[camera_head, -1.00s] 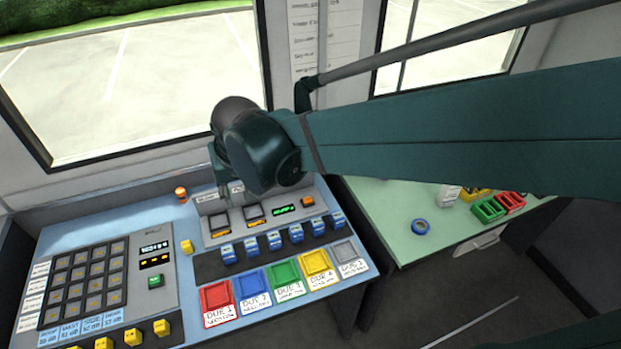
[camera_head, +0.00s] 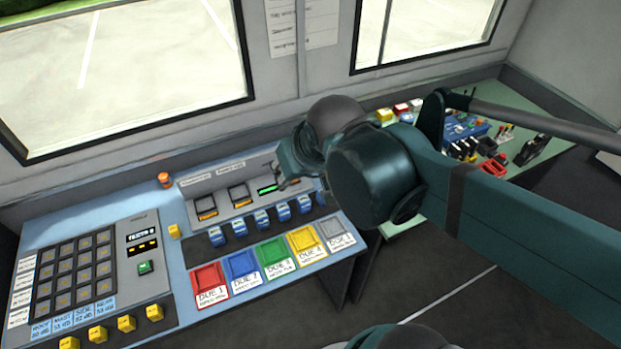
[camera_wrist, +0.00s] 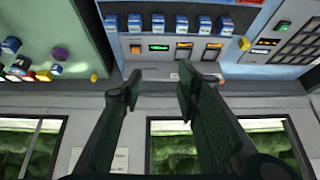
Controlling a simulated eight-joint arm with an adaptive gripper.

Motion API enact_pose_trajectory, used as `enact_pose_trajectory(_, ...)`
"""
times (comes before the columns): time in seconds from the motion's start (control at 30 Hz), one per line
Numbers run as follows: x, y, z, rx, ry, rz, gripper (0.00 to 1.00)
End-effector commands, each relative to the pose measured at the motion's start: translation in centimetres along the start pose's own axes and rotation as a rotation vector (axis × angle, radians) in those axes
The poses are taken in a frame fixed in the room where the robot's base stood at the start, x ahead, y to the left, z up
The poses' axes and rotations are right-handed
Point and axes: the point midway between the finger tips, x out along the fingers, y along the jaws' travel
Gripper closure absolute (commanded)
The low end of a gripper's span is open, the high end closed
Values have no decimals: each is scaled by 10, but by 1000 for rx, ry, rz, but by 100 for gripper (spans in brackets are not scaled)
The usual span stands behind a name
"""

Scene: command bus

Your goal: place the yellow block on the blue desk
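Another yellow block (camera_head: 384,115) stands at the back of the green desk, just beyond my arm; I cannot tell which one the task names. The wrist view shows a yellow piece (camera_wrist: 94,77) near the green desk's edge. My gripper (camera_wrist: 158,83) is open, with nothing between its fingers. In the head view my gripper (camera_head: 288,180) is above the right part of the console, partly hidden by my wrist.
The console (camera_head: 225,190) has screens and a row of blue switches. Coloured trays (camera_head: 274,258) line the desk front. An orange knob (camera_head: 164,180) stands behind. The green desk (camera_head: 530,98) holds several blocks, a blue rack (camera_head: 470,130) and red trays. Windows and wall are close behind.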

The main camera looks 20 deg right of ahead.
Motion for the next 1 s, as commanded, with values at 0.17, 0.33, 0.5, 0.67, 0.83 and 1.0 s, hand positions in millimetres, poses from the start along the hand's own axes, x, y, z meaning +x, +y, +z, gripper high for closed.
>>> enact_pose_trajectory(0.17, -10, 17, 18, 0, 29, 14, 68)
enact_pose_trajectory(0.33, -14, 26, 28, -3, 45, 23, 68)
enact_pose_trajectory(0.5, -16, 29, 30, -4, 51, 26, 68)
enact_pose_trajectory(0.67, -16, 29, 30, -5, 52, 25, 68)
enact_pose_trajectory(0.83, -16, 28, 30, -5, 51, 25, 68)
enact_pose_trajectory(1.0, -16, 28, 30, -4, 51, 25, 68)
